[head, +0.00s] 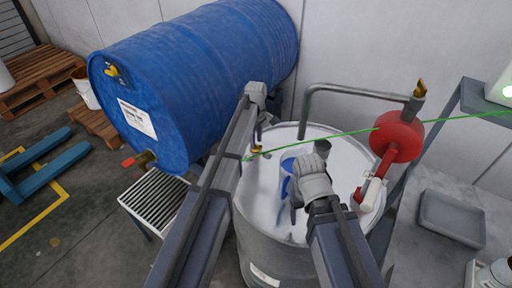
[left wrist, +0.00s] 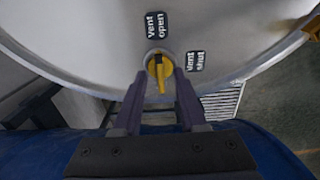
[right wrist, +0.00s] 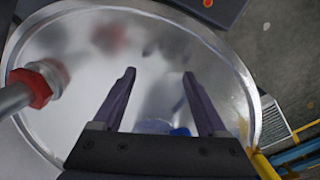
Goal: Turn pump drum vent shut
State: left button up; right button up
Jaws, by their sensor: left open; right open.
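The pump drum (head: 262,235) is a steel drum with a shiny lid. Its yellow vent handle (left wrist: 160,72) sits near the lid's rim, and it also shows in the head view (head: 258,150). A "vent open" label (left wrist: 156,25) is above the handle and a "vent shut" label (left wrist: 195,61) is to its right; the handle's long part points down in the left wrist view. My left gripper (left wrist: 160,76) is open, its fingers on either side of the handle; contact cannot be told. My right gripper (right wrist: 158,76) is open and empty over the lid.
A red pump (head: 397,137) with a grey pipe (head: 350,88) stands at the lid's right. A blue drum (head: 205,75) lies to the left above a grate (head: 155,205). A thin green line crosses the lid. A grey tray (head: 452,217) lies at the right.

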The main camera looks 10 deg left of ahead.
pick_arm(q)
jog(key=shift+f, duration=0.45)
jog(key=shift+c, duration=0.3)
grip_shut()
